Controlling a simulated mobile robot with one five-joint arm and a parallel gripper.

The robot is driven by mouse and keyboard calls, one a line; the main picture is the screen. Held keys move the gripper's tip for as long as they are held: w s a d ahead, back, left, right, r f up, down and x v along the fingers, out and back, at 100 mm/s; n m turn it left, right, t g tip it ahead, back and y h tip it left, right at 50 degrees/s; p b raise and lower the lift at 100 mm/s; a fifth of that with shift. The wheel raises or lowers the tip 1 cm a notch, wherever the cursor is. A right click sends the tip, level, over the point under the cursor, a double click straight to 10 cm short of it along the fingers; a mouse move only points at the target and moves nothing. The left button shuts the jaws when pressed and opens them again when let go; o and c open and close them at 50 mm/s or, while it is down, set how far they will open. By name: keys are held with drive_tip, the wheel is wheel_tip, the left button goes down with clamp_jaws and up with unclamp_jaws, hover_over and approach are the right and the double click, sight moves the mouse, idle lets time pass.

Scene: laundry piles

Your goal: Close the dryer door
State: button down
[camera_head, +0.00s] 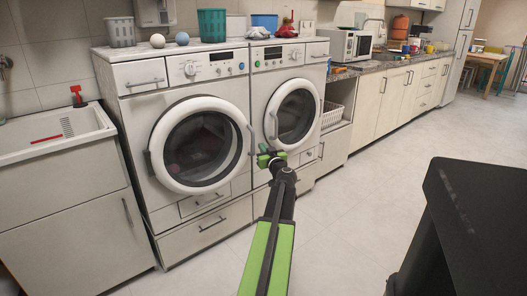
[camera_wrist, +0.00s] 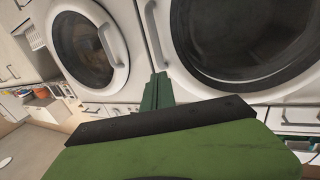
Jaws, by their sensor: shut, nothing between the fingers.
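Two white front-loading machines stand side by side, and I cannot tell by label which is the dryer. The left machine's round door (camera_head: 165,180) and the right machine's round door (camera_head: 293,148) both lie flat against or close to their fronts; a small gap cannot be ruled out. My gripper (camera_head: 270,156) is shut and empty, in front of the area between the two doors. The wrist view looks turned over: the right machine's door (camera_wrist: 90,50) is at left, the left machine's door (camera_wrist: 245,40) at right, and my green fingers (camera_wrist: 158,92) between them.
A sink cabinet (camera_head: 60,210) stands left of the machines. A white basket (camera_head: 332,116) sits in a shelf unit to their right, followed by a long counter (camera_head: 390,64). A dark object (camera_head: 470,215) is at the right. The tiled floor (camera_head: 345,235) is clear.

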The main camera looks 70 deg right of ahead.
sight(253, 136)
drive_tip(key=x, duration=0.9)
drive_tip(key=shift+w+d, duration=0.15)
drive_tip(key=shift+w, duration=0.1)
